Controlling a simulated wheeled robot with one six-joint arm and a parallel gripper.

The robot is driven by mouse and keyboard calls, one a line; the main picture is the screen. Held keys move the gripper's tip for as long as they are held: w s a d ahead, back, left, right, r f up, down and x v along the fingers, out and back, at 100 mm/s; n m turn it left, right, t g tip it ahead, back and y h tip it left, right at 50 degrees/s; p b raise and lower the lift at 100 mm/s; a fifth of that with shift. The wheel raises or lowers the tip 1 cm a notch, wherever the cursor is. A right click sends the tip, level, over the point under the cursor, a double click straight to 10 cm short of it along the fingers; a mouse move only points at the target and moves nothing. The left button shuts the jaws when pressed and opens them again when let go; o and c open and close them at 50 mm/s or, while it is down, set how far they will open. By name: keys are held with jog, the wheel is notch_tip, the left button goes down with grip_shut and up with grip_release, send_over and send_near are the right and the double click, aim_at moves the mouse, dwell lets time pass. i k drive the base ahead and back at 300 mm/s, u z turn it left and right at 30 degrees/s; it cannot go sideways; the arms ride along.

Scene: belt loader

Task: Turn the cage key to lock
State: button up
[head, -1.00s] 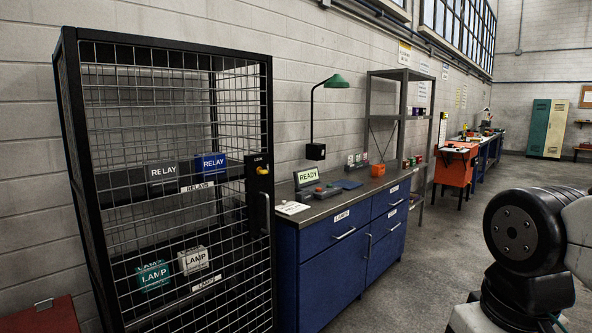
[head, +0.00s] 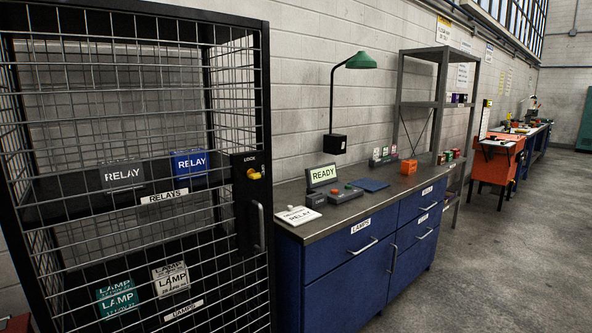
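A black wire-mesh cage (head: 262,95) stands at the left in the head view, its door shut. A black lock plate marked LOCK (head: 249,160) sits on the right side of the door. A yellow key (head: 254,174) is in it; its exact turn angle is too small to tell. Behind the mesh are a grey relay box (head: 123,176), a blue relay box (head: 190,163), a teal lamp box (head: 117,298) and a white lamp box (head: 171,279). My gripper is not in view.
A blue cabinet bench (head: 340,285) stands right beside the cage. On it are a READY display (head: 322,176), a button box (head: 345,194), a white card (head: 298,215) and a green lamp (head: 361,62). Open grey floor (head: 490,270) lies at the right.

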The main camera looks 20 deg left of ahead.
aim_at(253, 176)
jog(key=u, duration=0.3)
jog(key=i, duration=0.95)
jog(key=u, duration=0.7)
